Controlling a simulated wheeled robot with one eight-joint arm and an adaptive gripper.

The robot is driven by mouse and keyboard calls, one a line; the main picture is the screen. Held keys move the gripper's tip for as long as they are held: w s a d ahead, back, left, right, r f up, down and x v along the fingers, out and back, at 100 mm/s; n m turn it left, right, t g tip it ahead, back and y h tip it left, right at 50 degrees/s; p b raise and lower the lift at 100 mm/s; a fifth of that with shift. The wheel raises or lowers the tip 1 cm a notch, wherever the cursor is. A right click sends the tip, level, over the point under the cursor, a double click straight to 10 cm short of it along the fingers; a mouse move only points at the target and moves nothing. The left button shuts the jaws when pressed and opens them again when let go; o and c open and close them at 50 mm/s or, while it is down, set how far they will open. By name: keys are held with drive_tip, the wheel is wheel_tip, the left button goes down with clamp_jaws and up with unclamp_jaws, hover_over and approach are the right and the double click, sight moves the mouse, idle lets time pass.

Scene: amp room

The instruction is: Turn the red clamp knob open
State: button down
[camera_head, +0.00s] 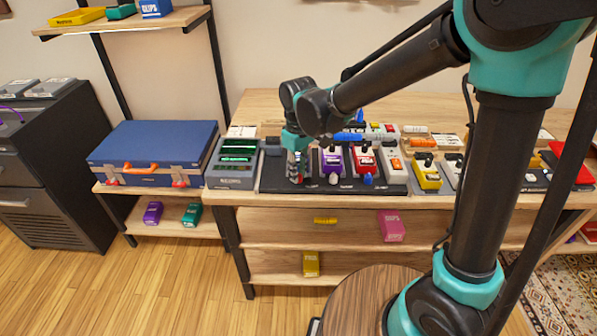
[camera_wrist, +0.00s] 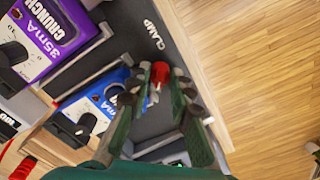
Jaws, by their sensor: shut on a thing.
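The red clamp knob (camera_wrist: 160,73) stands on the dark board (camera_wrist: 165,42) near its wooden edge, beside the white word CLAMP, in the wrist view. My gripper (camera_wrist: 161,88) has its two dark fingers on either side of the knob and is shut on it. In the head view my gripper (camera_head: 296,172) points down at the left front of the dark pedalboard (camera_head: 270,177). The knob is mostly hidden by the fingers there. A blue pedal (camera_wrist: 98,103) lies just left of the fingers in the wrist view.
A purple pedal (camera_head: 332,160) and a red pedal (camera_head: 365,160) stand right of my gripper. A grey unit with green displays (camera_head: 233,172) is close on the left. A blue case (camera_head: 155,150) rests further left. The floor (camera_head: 170,285) in front is clear.

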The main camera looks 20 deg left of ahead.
drive_tip(key=n, duration=0.4)
drive_tip(key=shift+n, duration=2.2)
drive_tip(key=c, duration=1.3)
unclamp_jaws()
drive_tip(key=shift+c, duration=0.2)
drive_tip(key=shift+r, duration=0.15)
drive_tip(key=shift+r, duration=3.85)
